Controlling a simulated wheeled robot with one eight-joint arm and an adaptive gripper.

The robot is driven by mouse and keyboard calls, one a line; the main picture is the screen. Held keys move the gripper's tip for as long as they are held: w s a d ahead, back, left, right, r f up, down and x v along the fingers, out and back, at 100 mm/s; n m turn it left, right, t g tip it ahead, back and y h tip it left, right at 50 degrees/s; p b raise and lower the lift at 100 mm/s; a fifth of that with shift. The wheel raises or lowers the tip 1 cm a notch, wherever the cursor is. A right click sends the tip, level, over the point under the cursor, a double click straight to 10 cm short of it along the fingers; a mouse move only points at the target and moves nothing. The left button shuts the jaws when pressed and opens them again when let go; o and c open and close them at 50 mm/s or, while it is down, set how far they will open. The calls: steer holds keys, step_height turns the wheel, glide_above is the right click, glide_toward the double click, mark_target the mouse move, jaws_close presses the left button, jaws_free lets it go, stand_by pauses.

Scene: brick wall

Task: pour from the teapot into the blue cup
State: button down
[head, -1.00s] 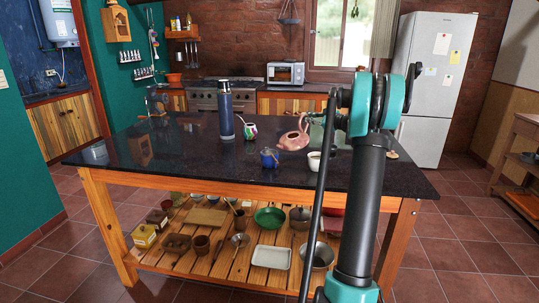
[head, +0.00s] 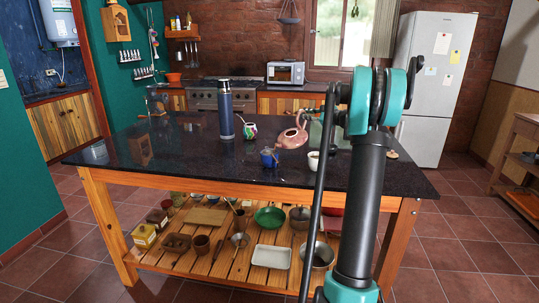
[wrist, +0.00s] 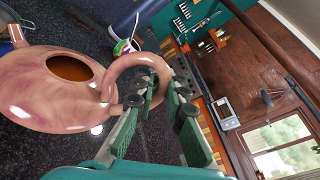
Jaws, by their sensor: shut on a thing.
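The pinkish-brown teapot (head: 292,138) is above the dark table, tilted with its handle up to the right and its body low to the left. In the wrist view its body (wrist: 45,92) fills the left side, with the open top showing a brown inside. My gripper (wrist: 148,92) is shut on the teapot's ring handle; in the head view my arm hides part of it. The blue cup (head: 270,158) stands upright on the table, in front and left of the teapot. I cannot tell whether liquid is flowing.
A white cup (head: 313,161) stands right of the blue cup. A tall blue flask (head: 226,110) and a colourful round cup (head: 250,131) stand behind to the left. The dark table (head: 180,160) is clear at front left.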

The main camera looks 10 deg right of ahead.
steer(key=s+a+r+n+p, duration=0.2)
steer(key=a+r+p, duration=0.1)
steer(key=a, duration=0.2)
steer(key=shift+s+r+n+h, duration=0.3)
steer(key=shift+s, duration=0.05)
stand_by(6.9)
